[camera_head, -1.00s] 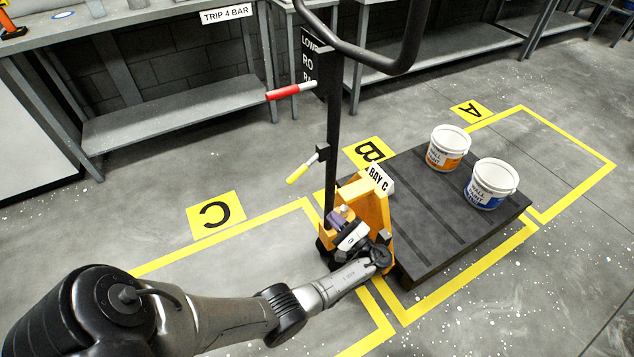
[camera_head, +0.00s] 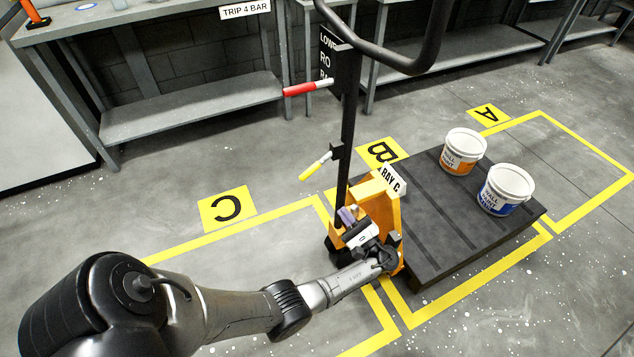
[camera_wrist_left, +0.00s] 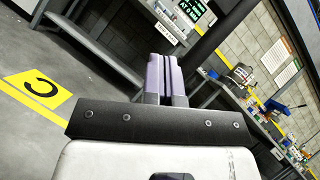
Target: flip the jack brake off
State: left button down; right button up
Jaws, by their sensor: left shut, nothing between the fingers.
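The yellow pallet jack (camera_head: 383,203) stands in the middle of the head view with its black handle post (camera_head: 349,120) upright. A red-gripped lever (camera_head: 300,89) sticks out left from the upper post. A yellow-gripped lever (camera_head: 312,170) slants down to the left from lower on the post. I cannot tell which part is the brake. My left gripper (camera_head: 347,216) is low beside the foot of the post, below the yellow lever. Its purple fingers are shut and empty, also seen in the left wrist view (camera_wrist_left: 165,78). Whether they touch the jack is unclear. My right gripper is out of view.
A dark pallet (camera_head: 430,250) lies behind the jack, carrying an orange-labelled pail (camera_head: 463,152) and a blue-labelled pail (camera_head: 505,190). A yellow floor sign C (camera_head: 227,208) lies left, beside open floor. Grey benches (camera_head: 190,105) line the back.

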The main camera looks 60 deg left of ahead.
pick_arm(q)
jog(key=s+d+r+b+x, duration=0.1)
jog(key=r+b+x, duration=0.1)
jog(key=x, duration=1)
jog(key=shift+s, duration=0.15)
jog(key=shift+d, duration=0.2)
jog(key=shift+s+r+m+t+p, duration=0.15)
jog(key=shift+r+m+t+p, duration=0.2)
jog(key=shift+p, duration=0.45)
jog(key=shift+s+f+m, duration=0.1)
jog(key=shift+m, duration=0.15)
notch_tip(320, 180, up, 7)
jog(key=m+t+p, duration=1.3)
jog(key=m+p, duration=0.5)
jog(key=p, duration=0.4)
send_over(310, 174)
jog(key=s+d, duration=0.1)
jog(key=s, duration=0.1)
jog(key=shift+s+y, duration=0.1)
jog(key=shift+y, duration=0.3)
